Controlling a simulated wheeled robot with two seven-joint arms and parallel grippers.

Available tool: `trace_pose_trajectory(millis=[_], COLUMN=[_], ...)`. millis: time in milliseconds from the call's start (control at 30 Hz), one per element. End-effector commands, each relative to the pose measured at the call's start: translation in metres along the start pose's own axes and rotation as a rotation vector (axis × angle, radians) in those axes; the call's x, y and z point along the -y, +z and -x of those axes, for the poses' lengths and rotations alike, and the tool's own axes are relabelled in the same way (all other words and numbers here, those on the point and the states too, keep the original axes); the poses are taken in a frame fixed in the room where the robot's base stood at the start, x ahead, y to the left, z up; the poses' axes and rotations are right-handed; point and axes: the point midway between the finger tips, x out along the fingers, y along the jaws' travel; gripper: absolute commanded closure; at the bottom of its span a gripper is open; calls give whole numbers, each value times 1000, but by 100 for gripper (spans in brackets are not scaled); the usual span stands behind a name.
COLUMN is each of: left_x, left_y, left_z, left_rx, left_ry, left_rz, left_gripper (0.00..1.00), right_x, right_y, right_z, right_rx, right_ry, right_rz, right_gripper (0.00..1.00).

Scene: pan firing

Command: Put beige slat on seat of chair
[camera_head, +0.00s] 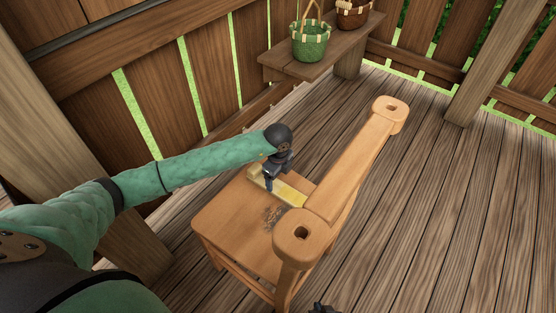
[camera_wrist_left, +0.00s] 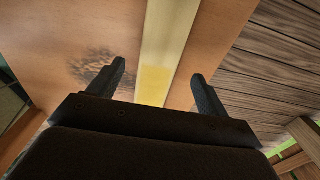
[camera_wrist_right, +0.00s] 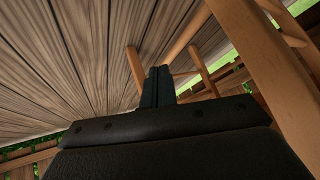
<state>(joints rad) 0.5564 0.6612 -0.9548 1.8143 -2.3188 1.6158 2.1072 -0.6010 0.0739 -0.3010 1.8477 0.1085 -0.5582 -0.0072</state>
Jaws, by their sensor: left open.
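The beige slat (camera_head: 289,196) lies on the seat (camera_head: 225,215) of the wooden chair, near the backrest. Part of it is brighter yellow. In the left wrist view the slat (camera_wrist_left: 166,40) runs between my left fingers over the brown seat (camera_wrist_left: 105,25). My left gripper (camera_head: 268,184) is open over the slat, one finger on each side, with gaps visible; it also shows in the left wrist view (camera_wrist_left: 158,78). In the head view the gripper hides part of the slat. My right gripper (camera_wrist_right: 157,88) is shut and empty, low beside the chair's legs (camera_wrist_right: 270,80).
The chair's backrest (camera_head: 350,165) rises at the right of the seat. A dark smudge (camera_head: 272,215) marks the seat. A bench (camera_head: 330,62) with a green basket (camera_head: 311,42) and a brown basket (camera_head: 354,13) stands at the back. The plank floor (camera_head: 450,200) at right is clear.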

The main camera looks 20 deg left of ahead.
Motion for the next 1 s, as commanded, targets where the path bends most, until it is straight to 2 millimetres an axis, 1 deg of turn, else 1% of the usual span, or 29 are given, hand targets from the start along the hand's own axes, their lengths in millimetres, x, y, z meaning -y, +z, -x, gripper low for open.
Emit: trace_pose_trajectory(millis=[33,100,200,367,600,800,1000], left_x=[0,0,0,0,0,0,0], left_y=[0,0,0,0,0,0,0], left_z=[8,15,26,36,54,65,69], left_rx=[0,0,-1,-1,0,0,0], left_ry=[0,0,-1,0,0,0,0], left_rz=[0,0,1,1,0,0,0], left_gripper=[22,22,22,22,22,22,22], right_x=[2,5,10,16,25,30,33], right_y=[-6,-21,-35,-57,-88,-107,-115], right_z=[8,20,33,54,88,112,123], right_rx=[12,23,41,69,113,143,160], right_ry=[-1,-4,-8,-14,-22,-27,-29], right_rz=[0,1,1,2,5,7,8], right_gripper=[100,100,100,100,100,100,100])
